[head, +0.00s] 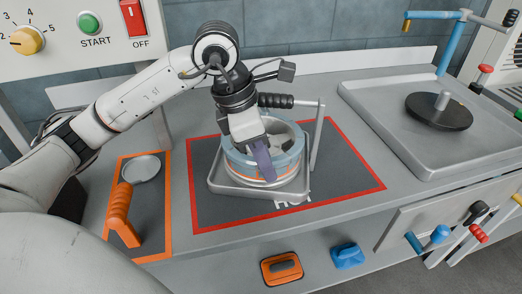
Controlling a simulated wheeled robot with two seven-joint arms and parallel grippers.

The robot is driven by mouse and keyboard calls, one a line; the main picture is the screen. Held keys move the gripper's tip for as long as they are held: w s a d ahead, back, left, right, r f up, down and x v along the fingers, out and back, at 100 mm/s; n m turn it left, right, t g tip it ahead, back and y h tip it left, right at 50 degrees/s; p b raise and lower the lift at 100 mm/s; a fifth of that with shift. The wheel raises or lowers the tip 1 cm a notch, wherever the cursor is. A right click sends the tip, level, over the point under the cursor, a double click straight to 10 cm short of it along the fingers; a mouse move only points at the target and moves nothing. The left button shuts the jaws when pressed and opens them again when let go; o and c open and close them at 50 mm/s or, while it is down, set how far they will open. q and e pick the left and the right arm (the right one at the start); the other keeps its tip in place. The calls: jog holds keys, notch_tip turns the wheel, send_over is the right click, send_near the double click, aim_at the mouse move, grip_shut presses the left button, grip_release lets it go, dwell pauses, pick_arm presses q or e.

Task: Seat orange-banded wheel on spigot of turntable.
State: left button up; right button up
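The orange-banded wheel (240,168) is a blue-grey ring with a thin orange band low on its side. It sits in a grey metal carrier (222,187) with an upright handle, on the dark mat. My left gripper (262,162) reaches down over the wheel, its dark finger overlapping the near rim. The finger hides part of the wheel, and I cannot tell whether it grips. The turntable (438,117) is a black disc with a short grey spigot (442,100) standing bare at its centre, inside a grey basin at the right. My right gripper is out of view.
The red-bordered mat (345,185) has clear room right of the carrier. The basin's raised rim (385,140) lies between mat and turntable. A blue tap (450,45) stands behind the turntable. An orange-handled tool (119,205) lies on the left mat. A control panel is at upper left.

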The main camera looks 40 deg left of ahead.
pick_arm(q)
grip_shut()
jog(key=shift+w+r, duration=0.1)
jog(key=shift+r, duration=0.1)
jog(key=shift+r+p, duration=1.4)
jog(key=shift+r, duration=0.4)
jog(key=shift+r+p, duration=1.15)
jog(key=shift+r, duration=0.45)
